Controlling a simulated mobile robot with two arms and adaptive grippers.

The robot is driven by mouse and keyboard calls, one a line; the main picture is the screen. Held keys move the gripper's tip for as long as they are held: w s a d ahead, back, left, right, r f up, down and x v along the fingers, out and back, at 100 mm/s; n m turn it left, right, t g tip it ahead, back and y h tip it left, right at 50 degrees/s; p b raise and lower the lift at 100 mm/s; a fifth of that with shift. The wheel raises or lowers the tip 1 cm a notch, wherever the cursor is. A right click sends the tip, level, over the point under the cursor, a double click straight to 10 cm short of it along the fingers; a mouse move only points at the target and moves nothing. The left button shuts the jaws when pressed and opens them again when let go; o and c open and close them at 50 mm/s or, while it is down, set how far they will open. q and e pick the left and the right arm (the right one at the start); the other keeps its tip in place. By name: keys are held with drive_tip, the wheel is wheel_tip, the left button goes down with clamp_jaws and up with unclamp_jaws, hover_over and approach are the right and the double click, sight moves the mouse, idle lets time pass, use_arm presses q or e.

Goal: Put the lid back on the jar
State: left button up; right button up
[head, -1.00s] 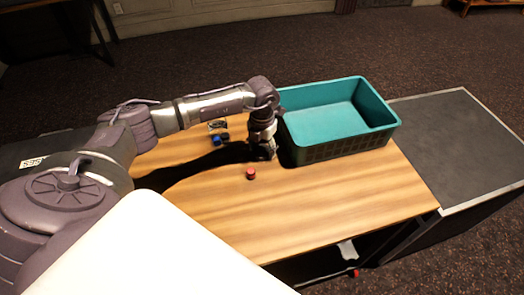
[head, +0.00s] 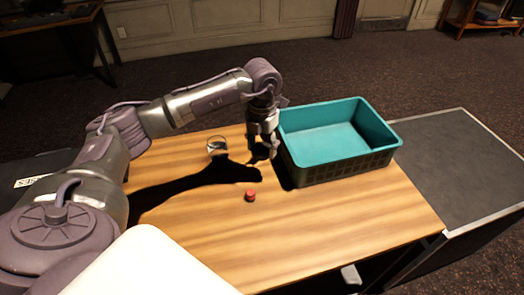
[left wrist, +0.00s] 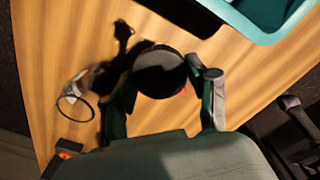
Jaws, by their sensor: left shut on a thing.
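My left gripper (head: 262,146) is above the table, left of the teal crate. In the left wrist view the left gripper (left wrist: 163,108) is shut on a round dark disc, which looks like the lid (left wrist: 160,72). In the head view the lid is a dark shape, hard to make out under the fingers. The clear glass jar (head: 217,146) stands on the table to the left of the gripper, apart from it. In the left wrist view the jar (left wrist: 72,92) shows its round rim, with no lid on it. My right gripper is not in view.
The teal crate (head: 382,161) stands close to the right of the gripper and looks empty. A small red object (head: 250,196) sits on the wooden table (head: 320,225) in front of the gripper. A dark side table (head: 460,165) is at the right. The front of the wooden table is clear.

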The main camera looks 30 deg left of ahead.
use_arm(q)
drive_tip(key=s+d+r+n, duration=0.1)
drive_tip(key=s+d+n, duration=0.5)
drive_tip(key=n, duration=1.1)
drive_tip(key=s+d+r+n, duration=0.2)
drive_tip(key=s+d+n, duration=0.5)
drive_tip(key=n, duration=1.1)
drive_tip(key=shift+s+d+r, duration=0.15)
drive_tip(key=shift+s+r, duration=0.15)
drive_tip(key=shift+s, duration=0.6)
